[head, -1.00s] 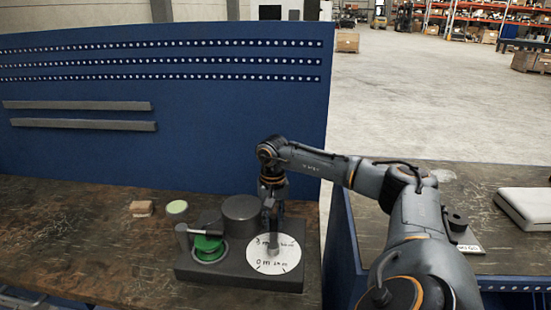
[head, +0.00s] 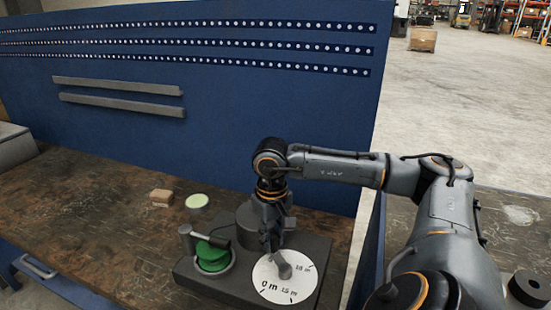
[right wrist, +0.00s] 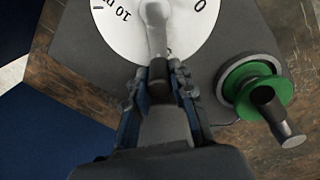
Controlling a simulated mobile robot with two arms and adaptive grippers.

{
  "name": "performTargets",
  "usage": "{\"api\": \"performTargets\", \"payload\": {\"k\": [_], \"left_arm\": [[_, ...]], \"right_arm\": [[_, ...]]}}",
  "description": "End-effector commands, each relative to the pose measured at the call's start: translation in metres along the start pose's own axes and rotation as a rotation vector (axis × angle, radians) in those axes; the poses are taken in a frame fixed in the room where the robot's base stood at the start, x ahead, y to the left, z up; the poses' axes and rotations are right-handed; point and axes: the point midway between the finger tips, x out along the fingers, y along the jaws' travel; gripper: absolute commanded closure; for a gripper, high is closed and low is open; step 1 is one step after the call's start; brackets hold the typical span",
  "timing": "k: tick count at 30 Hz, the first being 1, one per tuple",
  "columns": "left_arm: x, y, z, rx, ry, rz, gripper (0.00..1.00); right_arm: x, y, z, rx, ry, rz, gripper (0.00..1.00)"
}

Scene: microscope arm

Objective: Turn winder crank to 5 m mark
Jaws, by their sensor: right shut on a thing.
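The winder's grey base (head: 200,287) stands on the workbench. The 5 m mark is not readable, and the gripper covers part of the dial's rear. The grey crank (head: 284,271) lies over the dial; it also shows in the right wrist view (right wrist: 157,28), running from the hub to its handle. My right gripper (head: 270,244) points down and is shut on the crank handle, with a finger on each side (right wrist: 159,78). My left gripper is not in view.
A green spool (head: 212,258) with its own handle sits left of the dial. A grey cylinder (head: 247,226) stands behind. A small wooden block (head: 160,197) and a pale green-topped disc (head: 197,202) lie on the bench. A blue perforated panel (head: 250,110) rises behind.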

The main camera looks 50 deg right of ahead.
Motion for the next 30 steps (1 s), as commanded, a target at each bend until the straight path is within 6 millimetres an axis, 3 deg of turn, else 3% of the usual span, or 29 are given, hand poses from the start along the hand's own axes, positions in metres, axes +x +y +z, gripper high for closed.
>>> {"api": "performTargets", "payload": {"k": [16,17,20,30], "left_arm": [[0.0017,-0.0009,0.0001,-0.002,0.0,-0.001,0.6],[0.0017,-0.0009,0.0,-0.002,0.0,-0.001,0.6],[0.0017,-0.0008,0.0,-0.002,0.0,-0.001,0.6],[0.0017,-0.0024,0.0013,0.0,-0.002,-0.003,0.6]], "right_arm": [[-0.0001,-0.0038,0.0012,-0.023,0.002,-0.001,1.0],[-0.0001,-0.0038,0.0012,-0.023,0.002,-0.001,0.75],[-0.0001,-0.0039,0.0012,-0.023,0.001,-0.001,0.54],[-0.002,-0.004,0.0011,-0.022,0.001,-0.001,0.53]]}}
